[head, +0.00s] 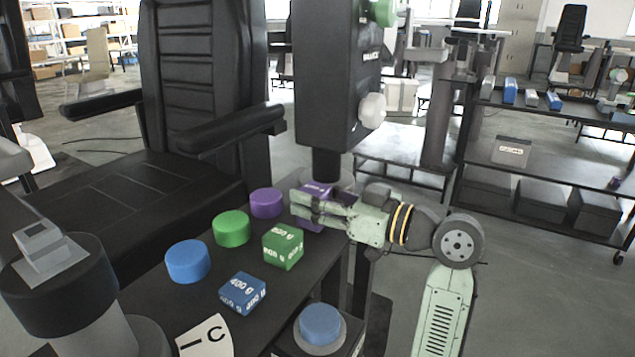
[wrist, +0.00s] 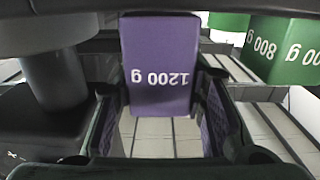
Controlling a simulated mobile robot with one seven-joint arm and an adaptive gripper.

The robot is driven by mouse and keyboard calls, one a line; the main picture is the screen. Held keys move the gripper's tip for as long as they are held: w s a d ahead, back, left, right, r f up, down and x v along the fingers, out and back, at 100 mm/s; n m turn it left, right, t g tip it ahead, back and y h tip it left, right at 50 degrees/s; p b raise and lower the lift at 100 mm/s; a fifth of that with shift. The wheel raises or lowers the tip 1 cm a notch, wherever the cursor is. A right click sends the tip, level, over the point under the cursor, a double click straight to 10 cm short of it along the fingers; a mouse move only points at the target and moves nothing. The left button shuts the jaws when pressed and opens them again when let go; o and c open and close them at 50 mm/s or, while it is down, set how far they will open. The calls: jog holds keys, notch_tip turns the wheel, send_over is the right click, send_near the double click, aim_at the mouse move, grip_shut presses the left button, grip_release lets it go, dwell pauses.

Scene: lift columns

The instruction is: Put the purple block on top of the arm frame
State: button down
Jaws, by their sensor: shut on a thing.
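The purple block (head: 313,188), marked 1200 g, is between the fingers of my gripper (head: 306,204), over the far right end of the black table. In the wrist view the purple block (wrist: 160,70) fills the upper middle, with a finger of my gripper (wrist: 160,108) on each side. The fingers hide part of it in the head view. A tall black column unit (head: 338,80) with a pale knob stands just behind my gripper. I cannot tell for certain which part is the arm frame.
On the black table (head: 170,280) are a purple disc (head: 266,203), green disc (head: 231,228), blue disc (head: 188,261), green block (head: 283,247) and blue block (head: 242,293). A blue-topped round piece (head: 320,324) stands in front. A black chair (head: 200,90) is behind.

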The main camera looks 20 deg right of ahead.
jog(key=shift+f, duration=0.2)
jog(key=c, duration=1)
grip_release()
jog(key=shift+f, duration=0.1)
jog(key=shift+s+d, duration=0.1)
jog(key=b+v, duration=0.2)
jog(key=v, duration=0.9)
jog(key=shift+s+d+b, duration=0.25)
jog(key=shift+s+b, duration=0.05)
